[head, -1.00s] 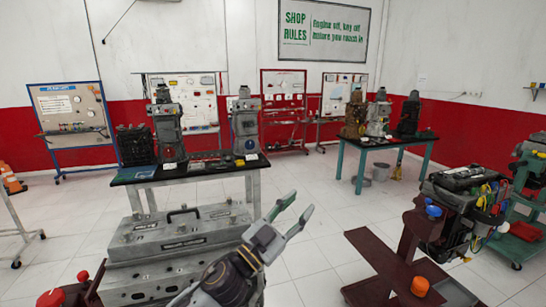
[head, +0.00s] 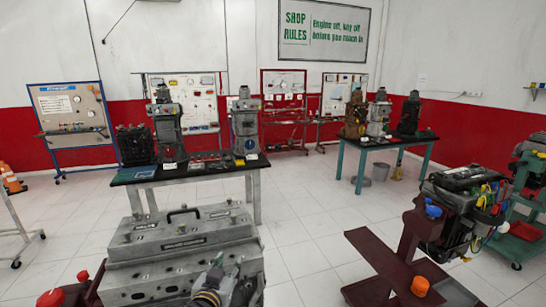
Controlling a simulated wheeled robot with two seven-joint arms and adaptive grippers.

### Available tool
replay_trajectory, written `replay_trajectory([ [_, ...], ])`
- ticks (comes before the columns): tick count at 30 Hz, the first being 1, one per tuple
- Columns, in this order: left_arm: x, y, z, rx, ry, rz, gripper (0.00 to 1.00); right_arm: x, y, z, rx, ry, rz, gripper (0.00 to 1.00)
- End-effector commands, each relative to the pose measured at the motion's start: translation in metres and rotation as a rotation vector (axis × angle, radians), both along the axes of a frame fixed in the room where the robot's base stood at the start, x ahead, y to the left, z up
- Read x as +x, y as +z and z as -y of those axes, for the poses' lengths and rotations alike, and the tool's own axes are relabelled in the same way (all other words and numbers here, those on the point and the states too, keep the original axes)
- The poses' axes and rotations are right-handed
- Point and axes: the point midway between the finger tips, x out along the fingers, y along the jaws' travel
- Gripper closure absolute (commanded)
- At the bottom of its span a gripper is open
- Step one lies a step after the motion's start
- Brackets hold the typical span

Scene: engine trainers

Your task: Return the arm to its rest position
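A dark-topped bench (head: 190,171) with engine parts stands behind the grey block. A maroon stand (head: 385,267) carries an engine (head: 462,207) at right. A teal-legged table (head: 385,143) stands farther back. White floor is clear between the block and the maroon stand.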

Motion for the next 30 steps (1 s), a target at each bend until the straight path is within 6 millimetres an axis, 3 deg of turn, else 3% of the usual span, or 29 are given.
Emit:
replay_trajectory([
  [8, -0.053, -0.075, -0.041, 0.036, 0.072, -0.305, 0.62, 0.0, 0.0, 0.0, 0.0, 0.0, 0.0, 0.6],
  [15, -0.115, -0.129, -0.068, 0.069, 0.086, -0.574, 0.62, 0.0, 0.0, 0.0, 0.0, 0.0, 0.0, 0.6],
  [21, -0.162, -0.157, -0.083, 0.087, 0.076, -0.745, 0.62, 0.0, 0.0, 0.0, 0.0, 0.0, 0.0, 0.6],
  [30, -0.206, -0.176, -0.092, 0.099, 0.052, -0.894, 0.62, 0.0, 0.0, 0.0, 0.0, 0.0, 0.0, 0.6],
])
